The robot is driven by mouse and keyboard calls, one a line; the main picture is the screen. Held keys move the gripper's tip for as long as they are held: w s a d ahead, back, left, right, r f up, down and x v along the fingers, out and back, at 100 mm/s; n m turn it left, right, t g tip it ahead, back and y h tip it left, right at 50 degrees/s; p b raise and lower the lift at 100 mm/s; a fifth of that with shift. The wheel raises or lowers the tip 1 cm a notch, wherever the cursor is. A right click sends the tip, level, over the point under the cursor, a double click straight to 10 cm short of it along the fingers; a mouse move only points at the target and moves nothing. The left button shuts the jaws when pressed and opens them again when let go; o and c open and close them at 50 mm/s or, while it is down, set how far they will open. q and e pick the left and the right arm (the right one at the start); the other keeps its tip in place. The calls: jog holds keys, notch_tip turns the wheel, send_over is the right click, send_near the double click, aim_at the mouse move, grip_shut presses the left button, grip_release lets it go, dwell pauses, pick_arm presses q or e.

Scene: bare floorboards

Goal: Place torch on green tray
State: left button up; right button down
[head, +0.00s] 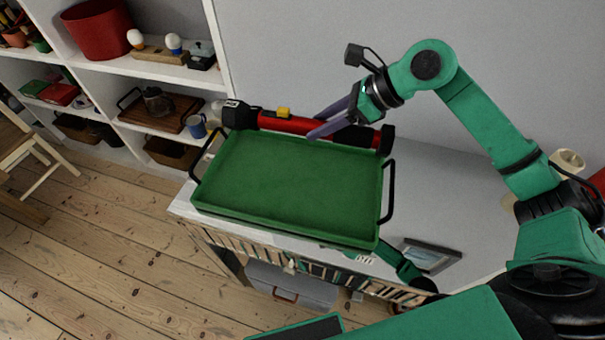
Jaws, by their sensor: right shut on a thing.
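The torch (290,123) has a red body, black ends and a yellow switch. It lies lengthwise along the far long edge of the green tray (290,190). My right gripper (314,125) is shut on the torch's body, right of the switch, with its purple-grey fingers reaching in from the right. I cannot tell whether the torch rests on the surface behind the tray or is held just above it. The tray is empty, with a raised rim and black handles at its short ends. My left gripper's fingertips cannot be made out.
The tray sits on a white-topped bookcase (448,208) against a pale wall. A framed picture (430,255) lies near its front edge, right of the tray. A blue mug (197,126) stands left of the tray. Shelves with a red pot (98,28) are at upper left.

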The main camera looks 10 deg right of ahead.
jog(key=f, duration=0.5)
jog(key=f+p, duration=0.1)
jog(key=f, duration=0.5)
jog(key=f+p, duration=0.1)
jog(key=f, duration=0.4)
jog(key=shift+w+a+f, duration=0.1)
jog(key=shift+a+f, duration=0.1)
jog(key=shift+a, duration=0.05)
jog(key=shift+f, duration=0.35)
jog(key=shift+c, duration=1.7)
grip_release()
jog(key=b+v, duration=0.1)
jog(key=v, duration=1.1)
